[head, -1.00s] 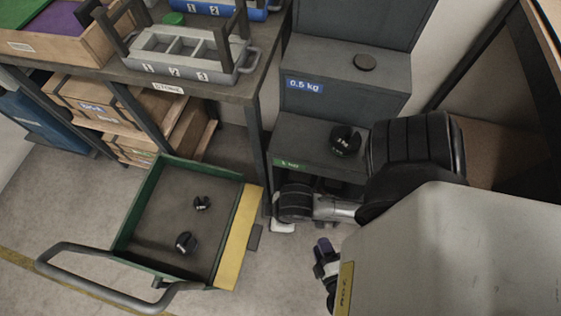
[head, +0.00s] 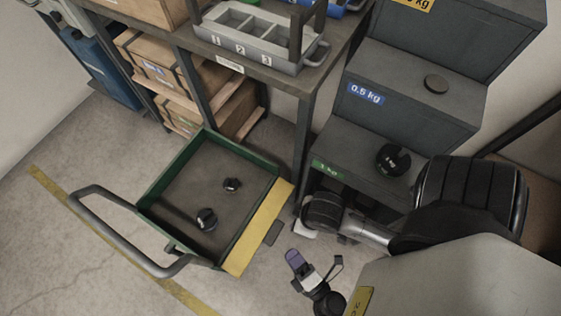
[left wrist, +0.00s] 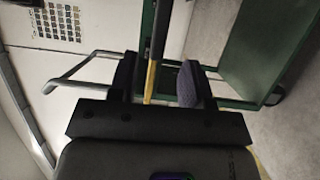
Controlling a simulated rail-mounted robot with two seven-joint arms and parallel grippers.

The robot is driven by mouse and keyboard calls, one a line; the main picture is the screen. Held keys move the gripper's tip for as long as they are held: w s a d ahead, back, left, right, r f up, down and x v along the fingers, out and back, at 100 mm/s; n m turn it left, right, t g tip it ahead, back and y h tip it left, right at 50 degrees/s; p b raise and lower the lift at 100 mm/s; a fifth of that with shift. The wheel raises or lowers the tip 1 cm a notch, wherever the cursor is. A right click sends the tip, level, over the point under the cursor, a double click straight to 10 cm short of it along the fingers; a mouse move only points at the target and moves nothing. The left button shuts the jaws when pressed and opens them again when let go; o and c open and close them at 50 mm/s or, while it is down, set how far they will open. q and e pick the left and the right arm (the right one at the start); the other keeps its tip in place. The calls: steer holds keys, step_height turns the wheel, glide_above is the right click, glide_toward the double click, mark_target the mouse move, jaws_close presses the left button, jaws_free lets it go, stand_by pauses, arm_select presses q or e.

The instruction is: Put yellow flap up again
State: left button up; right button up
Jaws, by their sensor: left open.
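The yellow flap (head: 258,228) is a long flat strip along the right side of the green-walled cart (head: 172,172); I cannot tell its exact tilt. My left gripper (head: 314,264), with purple finger pads, is open just right of the flap's near half in the head view, with a gap of floor showing between them. In the left wrist view a thin yellow edge (left wrist: 151,80) shows between the two spread fingers of that gripper (left wrist: 156,82); I cannot tell whether they touch it. My right gripper is not in view.
Two small dark weights (head: 207,219) lie in the cart. Its grey push handle (head: 135,235) sticks out to the left. Dark grey steps (head: 410,95) with a black weight (head: 393,159) stand behind, beside a bench with a grey numbered tray (head: 255,38). Floor is clear in front.

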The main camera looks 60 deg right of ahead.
mark_target(277, 235)
arm_select(q)
steer(key=shift+b+x, duration=1.2)
steer(key=shift+x, duration=2.75)
steer(key=shift+c, duration=0.3)
jaws_close()
